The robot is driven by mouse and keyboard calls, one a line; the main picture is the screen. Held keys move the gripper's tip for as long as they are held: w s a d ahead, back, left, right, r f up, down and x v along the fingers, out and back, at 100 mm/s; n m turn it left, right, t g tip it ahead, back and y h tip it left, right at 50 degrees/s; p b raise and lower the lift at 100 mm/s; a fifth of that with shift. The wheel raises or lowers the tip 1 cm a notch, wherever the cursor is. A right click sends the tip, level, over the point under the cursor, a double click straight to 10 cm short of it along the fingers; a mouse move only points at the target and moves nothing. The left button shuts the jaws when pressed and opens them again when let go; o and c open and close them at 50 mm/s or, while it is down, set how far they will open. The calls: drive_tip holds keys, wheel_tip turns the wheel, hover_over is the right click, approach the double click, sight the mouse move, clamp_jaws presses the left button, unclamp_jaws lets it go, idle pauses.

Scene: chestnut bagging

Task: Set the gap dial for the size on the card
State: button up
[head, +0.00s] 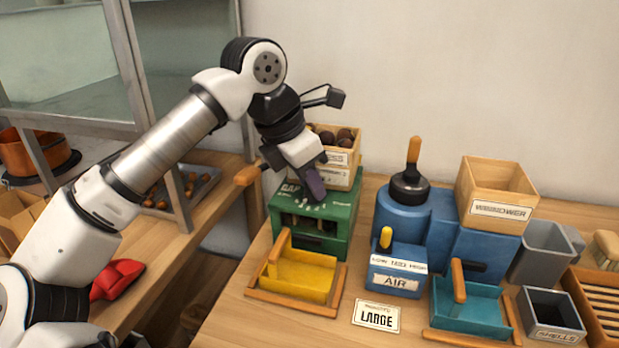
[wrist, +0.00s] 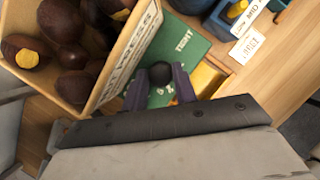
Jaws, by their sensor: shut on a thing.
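My gripper (head: 316,195) is over the top of the green machine (head: 345,221) in the head view, with its fingers pointing down. In the wrist view the purple fingers of my gripper (wrist: 160,90) are shut on a dark round knob, the gap dial (wrist: 160,71). The word TIGHT is printed on the green top beyond it, and small white marks show near the fingers. I cannot tell which mark the dial points to. The white card (head: 376,316) lies on the table and reads LARGE.
A wooden hopper of chestnuts (head: 340,178) stands close beside my gripper. A yellow tray (head: 300,279) sits in front of the green machine. Right are the blue winnower (head: 402,215) with its AIR lever (head: 386,237), a teal tray (head: 470,309) and a SHELLS bin (head: 552,316).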

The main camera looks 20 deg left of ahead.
idle(0.4)
drive_tip(key=o, duration=0.7)
drive_tip(key=v, duration=1.3)
drive_tip(key=shift+r, duration=0.45)
drive_tip(key=shift+a, duration=0.1)
